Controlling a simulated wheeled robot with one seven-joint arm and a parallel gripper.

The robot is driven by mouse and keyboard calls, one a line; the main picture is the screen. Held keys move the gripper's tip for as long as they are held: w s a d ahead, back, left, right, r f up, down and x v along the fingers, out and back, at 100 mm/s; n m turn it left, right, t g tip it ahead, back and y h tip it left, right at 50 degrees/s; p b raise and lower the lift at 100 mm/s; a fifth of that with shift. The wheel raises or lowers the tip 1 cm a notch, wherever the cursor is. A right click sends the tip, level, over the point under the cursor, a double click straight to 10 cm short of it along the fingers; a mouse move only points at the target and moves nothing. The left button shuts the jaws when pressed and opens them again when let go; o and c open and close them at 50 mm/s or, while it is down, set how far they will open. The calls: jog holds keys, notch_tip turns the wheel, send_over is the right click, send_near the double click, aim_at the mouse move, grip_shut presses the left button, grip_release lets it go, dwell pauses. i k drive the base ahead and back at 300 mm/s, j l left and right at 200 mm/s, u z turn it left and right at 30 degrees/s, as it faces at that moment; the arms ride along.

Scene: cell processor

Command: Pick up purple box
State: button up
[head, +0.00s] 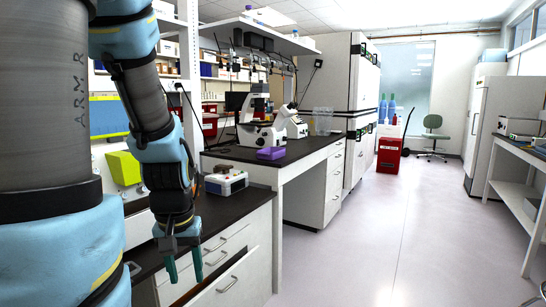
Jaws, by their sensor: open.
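A small purple box (271,153) lies on the black bench top, near its front left part, beside a white microscope (262,130). My gripper (184,270) hangs at the left with its two green fingers pointing down, apart and with nothing between them. It is in front of the lower counter's drawers, nearer to me than the purple box and to its left. Nothing hides the purple box.
A white and blue device (226,183) stands on the lower black counter, between my gripper and the purple box. A drawer (232,284) below stands partly pulled out. A shelf (262,36) hangs above the bench. The floor (375,235) to the right is clear.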

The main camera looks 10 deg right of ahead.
aim_at(271, 154)
jog(key=i+l+z, duration=0.2)
jog(key=l, duration=0.2)
jog(key=i+l+z, duration=0.2)
jog(key=l, duration=0.15)
jog(key=i+l+z, duration=0.15)
jog(key=l, duration=0.2)
jog(key=i+l+z, duration=0.6)
jog(key=i+z, duration=0.2)
jog(key=i, duration=0.15)
jog(key=i+z, duration=0.4)
jog(key=i+u, duration=0.25)
jog(key=i, duration=0.15)
jog(key=i+l+u, duration=0.2)
jog(key=i, duration=0.15)
jog(key=i+l+u, duration=0.25)
jog(key=i, duration=0.15)
jog(key=i+u, duration=0.2)
jog(key=u, duration=0.2)
jog(key=i+l+u, duration=0.15)
jog(key=u, duration=0.3)
jog(key=i+l+u, duration=0.15)
jog(key=u, duration=0.25)
jog(key=i+l+u, duration=0.15)
jog(key=u, duration=0.3)
jog(key=i+l+u, duration=0.1)
jog(key=l+u, duration=0.3)
jog(key=j, duration=0.1)
